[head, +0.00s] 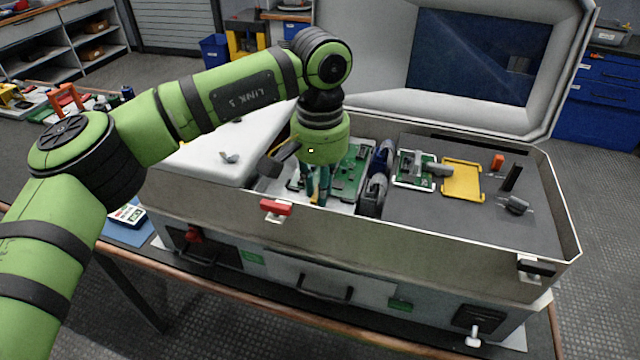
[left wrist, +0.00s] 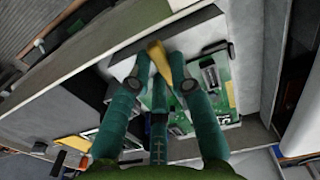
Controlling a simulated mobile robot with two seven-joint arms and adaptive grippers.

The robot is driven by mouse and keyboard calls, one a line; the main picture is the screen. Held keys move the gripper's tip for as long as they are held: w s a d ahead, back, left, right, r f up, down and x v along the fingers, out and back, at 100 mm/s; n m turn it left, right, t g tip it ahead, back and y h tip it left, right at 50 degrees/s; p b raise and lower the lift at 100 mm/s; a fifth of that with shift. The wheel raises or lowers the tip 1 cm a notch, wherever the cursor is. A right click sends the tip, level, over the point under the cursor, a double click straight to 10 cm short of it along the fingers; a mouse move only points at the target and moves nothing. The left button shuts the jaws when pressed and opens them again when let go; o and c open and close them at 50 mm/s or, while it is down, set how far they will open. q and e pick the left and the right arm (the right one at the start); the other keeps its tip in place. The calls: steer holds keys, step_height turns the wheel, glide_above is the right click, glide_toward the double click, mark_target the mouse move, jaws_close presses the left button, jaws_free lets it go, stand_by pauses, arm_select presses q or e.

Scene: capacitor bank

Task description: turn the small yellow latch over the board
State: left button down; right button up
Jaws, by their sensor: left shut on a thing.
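The small yellow latch (left wrist: 157,57) shows in the left wrist view between the tips of my left gripper (left wrist: 160,72), which is shut on it. The green board (left wrist: 215,75) lies just beyond and below the fingers. In the head view my left gripper (head: 318,187) points down into the open case, in front of the board (head: 352,172). My right gripper is in neither view.
The case's front wall (head: 400,235) stands close in front of my left gripper, with a red clasp (head: 276,208) on it. Dark cylinders (head: 376,175) stand right of the board. A grey panel (head: 420,210) holds a yellow frame (head: 462,180) and small parts. A raised lid (head: 395,60) stands behind.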

arm_select(q)
steer(key=shift+r, duration=0.1)
steer(key=c, duration=1.4)
jaws_free()
step_height(320, 180, up, 12)
